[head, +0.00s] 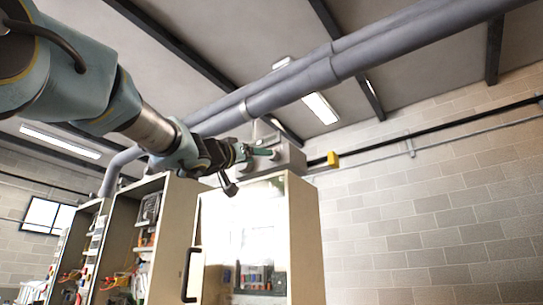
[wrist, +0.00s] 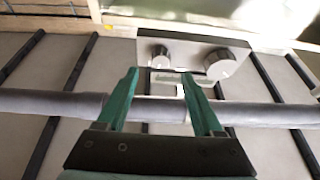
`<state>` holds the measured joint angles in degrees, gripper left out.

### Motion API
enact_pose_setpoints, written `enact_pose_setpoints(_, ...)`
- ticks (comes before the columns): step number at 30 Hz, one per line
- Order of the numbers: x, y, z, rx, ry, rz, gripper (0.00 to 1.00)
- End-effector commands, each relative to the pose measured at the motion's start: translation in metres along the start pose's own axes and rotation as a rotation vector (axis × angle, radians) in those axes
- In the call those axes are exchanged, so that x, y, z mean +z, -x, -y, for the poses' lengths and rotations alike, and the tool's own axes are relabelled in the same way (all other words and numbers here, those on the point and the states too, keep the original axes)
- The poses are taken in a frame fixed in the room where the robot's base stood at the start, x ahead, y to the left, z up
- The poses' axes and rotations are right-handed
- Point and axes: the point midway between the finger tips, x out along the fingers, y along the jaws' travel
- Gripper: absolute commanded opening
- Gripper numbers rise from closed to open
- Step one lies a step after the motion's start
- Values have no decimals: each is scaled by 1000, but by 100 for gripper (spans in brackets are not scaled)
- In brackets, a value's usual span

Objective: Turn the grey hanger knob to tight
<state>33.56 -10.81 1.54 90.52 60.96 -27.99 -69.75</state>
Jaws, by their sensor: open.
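A grey box (wrist: 192,52) carries two round knobs in the wrist view. The left knob (wrist: 160,58) is smaller and darker; the right knob (wrist: 220,65) is larger and lighter. I cannot tell from looks which is the hanger knob. My gripper (wrist: 160,75) has its two green fingers apart with nothing between them. The smaller knob shows just beyond the gap between the fingertips; contact is not visible. In the head view the box (head: 287,157) is above the open cabinet, and my gripper (head: 266,150) is in front of it, partly hiding the knobs.
Thick grey pipes (head: 350,55) run overhead, with a light collar (wrist: 160,109) behind the fingers in the wrist view. Open cabinets (head: 303,230) stand below. A yellow fitting (head: 333,159) is on a dark wall pipe to the right. The brick wall side looks clear.

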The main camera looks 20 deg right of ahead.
Motion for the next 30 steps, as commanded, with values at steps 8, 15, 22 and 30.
enact_pose_setpoints(8, -2, -54, 0, 0, 1, 2, 68)
enact_pose_setpoints(15, 0, -76, 1, -1, 1, 1, 68)
enact_pose_setpoints(22, 1, -78, 1, -2, 0, 1, 68)
enact_pose_setpoints(30, 1, -78, 1, -2, 0, 1, 49)
